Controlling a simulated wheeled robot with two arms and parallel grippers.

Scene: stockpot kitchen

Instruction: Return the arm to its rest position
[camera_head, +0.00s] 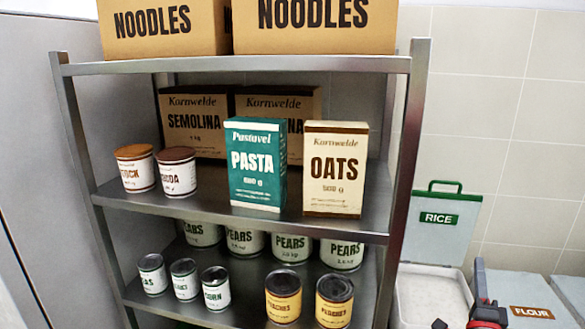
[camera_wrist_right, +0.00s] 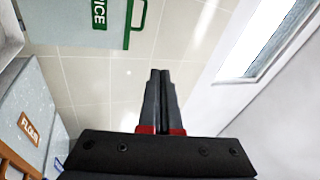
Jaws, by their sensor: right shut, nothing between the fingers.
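My right gripper (camera_head: 480,272) shows at the lower right of the head view, dark with red at the finger bases, in front of the bins. In the right wrist view my right gripper (camera_wrist_right: 161,75) has its two dark fingers together with nothing between them. Pale tiled wall shows beyond the fingertips. The gripper is to the right of the metal shelf rack (camera_head: 330,224) and apart from it. My left gripper is in neither view.
The rack holds noodle cartons (camera_head: 165,28), a pasta box (camera_head: 256,165), an oats box (camera_head: 335,170) and several cans. A rice bin's green-edged lid (camera_head: 437,225) stands raised. A flour bin (camera_head: 531,300) is at right; its label (camera_wrist_right: 30,128) shows in the wrist view.

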